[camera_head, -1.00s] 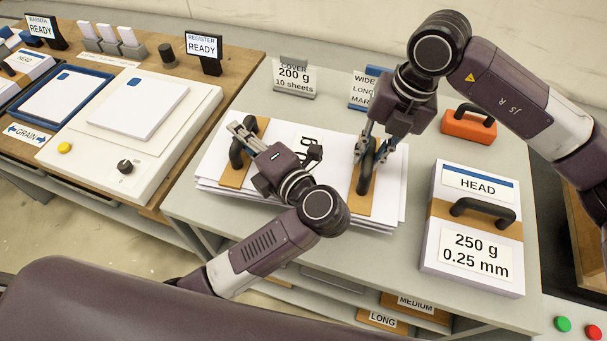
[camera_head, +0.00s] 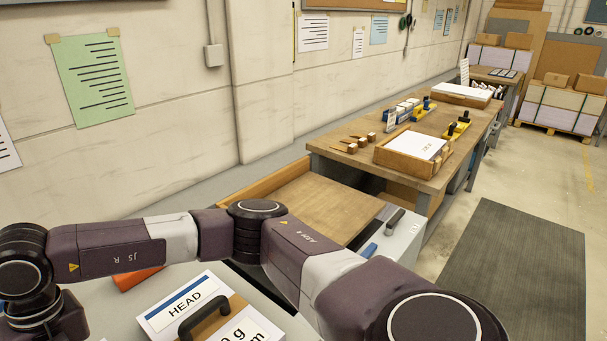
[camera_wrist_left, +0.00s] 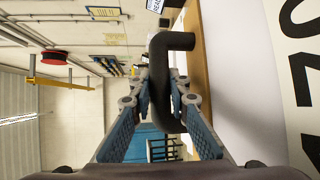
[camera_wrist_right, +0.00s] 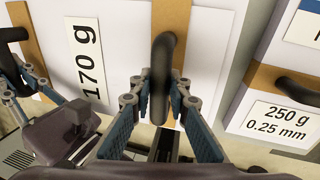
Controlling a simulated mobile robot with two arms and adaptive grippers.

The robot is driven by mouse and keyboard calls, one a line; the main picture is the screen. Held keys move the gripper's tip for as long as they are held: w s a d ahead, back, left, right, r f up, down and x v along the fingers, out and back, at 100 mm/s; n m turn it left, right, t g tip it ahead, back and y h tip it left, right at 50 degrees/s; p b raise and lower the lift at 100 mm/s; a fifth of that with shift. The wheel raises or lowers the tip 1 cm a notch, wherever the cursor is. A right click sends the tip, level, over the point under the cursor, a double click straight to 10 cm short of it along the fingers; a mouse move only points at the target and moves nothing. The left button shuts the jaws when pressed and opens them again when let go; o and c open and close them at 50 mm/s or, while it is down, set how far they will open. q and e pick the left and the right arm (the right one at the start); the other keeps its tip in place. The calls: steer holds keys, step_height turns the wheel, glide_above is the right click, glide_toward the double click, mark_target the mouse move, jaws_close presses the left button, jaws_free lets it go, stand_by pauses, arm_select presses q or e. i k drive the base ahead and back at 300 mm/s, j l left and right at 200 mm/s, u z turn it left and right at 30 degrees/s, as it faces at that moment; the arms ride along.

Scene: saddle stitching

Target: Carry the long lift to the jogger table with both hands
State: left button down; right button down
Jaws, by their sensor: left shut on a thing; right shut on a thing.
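The long lift (camera_wrist_right: 118,40) is a white paper stack with a "170 g" label, brown bands and two black handles. In the right wrist view my right gripper (camera_wrist_right: 161,82) is shut on the near handle (camera_wrist_right: 161,50). In the left wrist view my left gripper (camera_wrist_left: 160,85) is shut on the other handle (camera_wrist_left: 172,42), beside the stack's large label. The head view has the lift and both grippers out of frame. A wooden surface with a raised edge (camera_head: 320,205) lies beyond my arm; I cannot tell for sure that it is the jogger table.
The HEAD stack (camera_head: 185,302), labelled 250 g 0.25 mm, stands close beside the lift. An orange handled block (camera_head: 135,277) lies behind it. A long workbench (camera_head: 345,152) with a paper tray (camera_head: 415,148) stands farther off. Floor around the dark mat (camera_head: 510,270) is clear.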

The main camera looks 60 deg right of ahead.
mark_target(340, 229)
steer(key=k+l, duration=0.55)
steer(key=l, duration=0.2)
steer(key=k+l, duration=0.1)
steer(key=l, duration=0.55)
steer(key=k+l+z, duration=0.1)
steer(key=l, duration=2.25)
steer(key=i+l+z, duration=0.1)
steer(key=i+l, duration=0.4)
steer(key=i, duration=0.05)
